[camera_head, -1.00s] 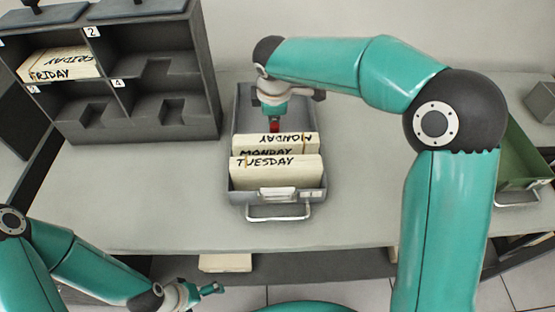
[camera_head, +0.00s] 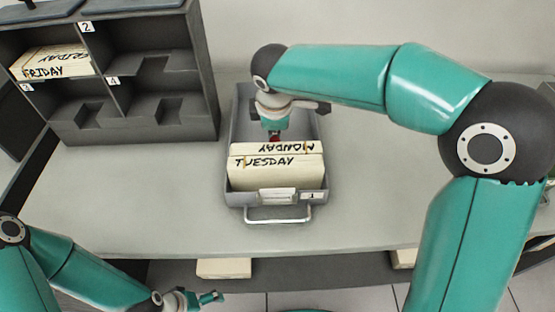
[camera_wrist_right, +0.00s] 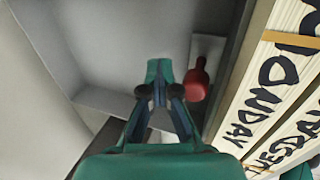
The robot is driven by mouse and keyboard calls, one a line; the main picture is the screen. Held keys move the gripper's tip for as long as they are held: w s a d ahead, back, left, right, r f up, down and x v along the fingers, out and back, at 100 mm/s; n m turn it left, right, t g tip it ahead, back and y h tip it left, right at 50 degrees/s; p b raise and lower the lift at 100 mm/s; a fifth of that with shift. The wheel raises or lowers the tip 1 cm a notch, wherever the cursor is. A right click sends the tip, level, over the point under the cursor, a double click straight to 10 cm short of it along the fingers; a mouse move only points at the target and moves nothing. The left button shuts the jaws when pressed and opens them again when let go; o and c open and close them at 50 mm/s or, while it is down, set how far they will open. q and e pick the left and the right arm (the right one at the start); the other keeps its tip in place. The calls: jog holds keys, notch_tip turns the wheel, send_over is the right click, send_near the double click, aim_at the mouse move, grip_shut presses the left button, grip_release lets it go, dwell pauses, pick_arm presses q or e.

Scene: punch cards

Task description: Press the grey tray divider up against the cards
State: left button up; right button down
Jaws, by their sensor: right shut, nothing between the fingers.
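The drawer-like grey tray (camera_head: 232,180) stands on the table, holding the MONDAY cards (camera_head: 290,149) behind the TUESDAY cards (camera_head: 277,172). The two packs stand close together at the tray's front. In the right wrist view, the grey divider (camera_wrist_right: 235,75) runs alongside the MONDAY cards (camera_wrist_right: 272,85), with no clear gap between them. A red knob (camera_wrist_right: 196,84) sits beside it. My right gripper (camera_head: 273,135) is shut and empty inside the tray, behind the cards; its fingertips (camera_wrist_right: 160,70) are beside the knob. My left gripper (camera_head: 212,297) is low at the front, its jaws unclear.
A dark pigeonhole rack (camera_head: 150,133) stands at the back left, with FRIDAY cards (camera_head: 50,62) in one upper compartment. The table (camera_head: 110,195) is clear left of the tray. Pale blocks (camera_head: 223,268) show below the table's front edge.

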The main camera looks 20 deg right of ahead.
aim_at(274, 140)
jog(key=shift+s+a+b, duration=0.3)
jog(key=shift+s+b, duration=0.1)
jog(key=shift+s, duration=0.5)
jog(key=shift+s+a+b, duration=0.25)
jog(key=shift+s+b, duration=0.1)
jog(key=shift+s, duration=0.5)
jog(key=shift+w, duration=0.1)
jog(key=shift+d, duration=0.1)
jog(key=shift+w, duration=0.1)
jog(key=shift+p+v, duration=0.75)
jog(key=p+v, duration=0.5)
jog(key=v, duration=0.2)
jog(key=shift+r, duration=0.3)
jog(key=shift+f, duration=0.1)
